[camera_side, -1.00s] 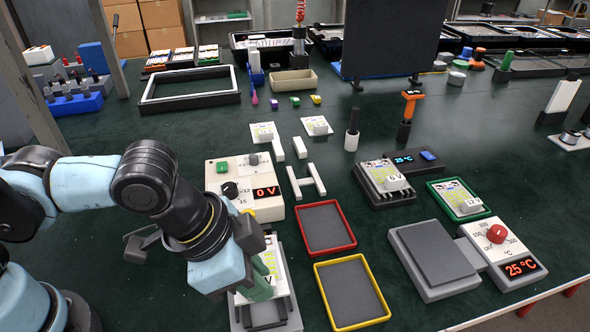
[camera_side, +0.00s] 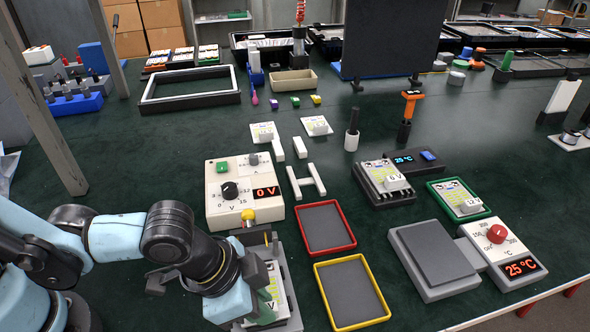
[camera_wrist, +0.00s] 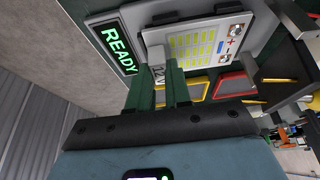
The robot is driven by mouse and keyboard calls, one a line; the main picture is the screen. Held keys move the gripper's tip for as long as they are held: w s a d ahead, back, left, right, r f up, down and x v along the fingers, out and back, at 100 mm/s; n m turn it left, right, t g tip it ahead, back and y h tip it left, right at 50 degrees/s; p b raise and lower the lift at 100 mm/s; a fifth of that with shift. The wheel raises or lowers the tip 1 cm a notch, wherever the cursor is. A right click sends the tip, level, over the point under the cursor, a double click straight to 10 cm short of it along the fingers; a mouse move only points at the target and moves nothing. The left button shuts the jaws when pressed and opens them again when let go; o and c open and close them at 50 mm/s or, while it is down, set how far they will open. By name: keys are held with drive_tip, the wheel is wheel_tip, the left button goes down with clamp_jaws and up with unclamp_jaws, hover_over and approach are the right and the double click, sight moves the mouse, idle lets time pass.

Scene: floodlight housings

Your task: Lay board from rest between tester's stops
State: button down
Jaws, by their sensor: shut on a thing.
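My gripper (camera_side: 262,306) is low over the grey tester (camera_side: 290,322), at the bottom of the side view. Its green fingers (camera_wrist: 172,82) are shut on the block of a white board (camera_wrist: 205,44) with yellow-green patches. The board also shows in the side view (camera_side: 277,284), partly hidden by my gripper. The tester's display (camera_wrist: 117,46) reads READY in green beside the board. The board looks roughly flat over the tester. I cannot tell whether it touches the tester's bed, and its seating against the stops is unclear.
A red-rimmed tray (camera_side: 352,238) and a yellow-rimmed tray (camera_side: 387,312) lie just right of the tester. A cream supply box (camera_side: 220,207) reading 0 V stands behind it. White rests (camera_side: 316,178) stand further back. A grey hot plate (camera_side: 434,292) is at right.

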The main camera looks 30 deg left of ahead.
drive_tip(key=shift+f, duration=0.15)
drive_tip(key=c, duration=1.1)
unclamp_jaws()
drive_tip(key=shift+o, duration=0.2)
drive_tip(key=shift+v, duration=6.1)
drive_tip(key=w+a+n+t+y, duration=0.1)
drive_tip(key=w+a+n, duration=0.3)
drive_tip(key=a, duration=0.6)
drive_tip(key=w+a+n+t+y, duration=0.2)
drive_tip(key=w+a+n, duration=0.3)
drive_tip(key=a, duration=0.6)
drive_tip(key=shift+w+f+t, duration=0.35)
drive_tip(key=shift+w+t, duration=0.15)
drive_tip(key=shift+w, duration=0.15)
drive_tip(key=shift+a, duration=0.1)
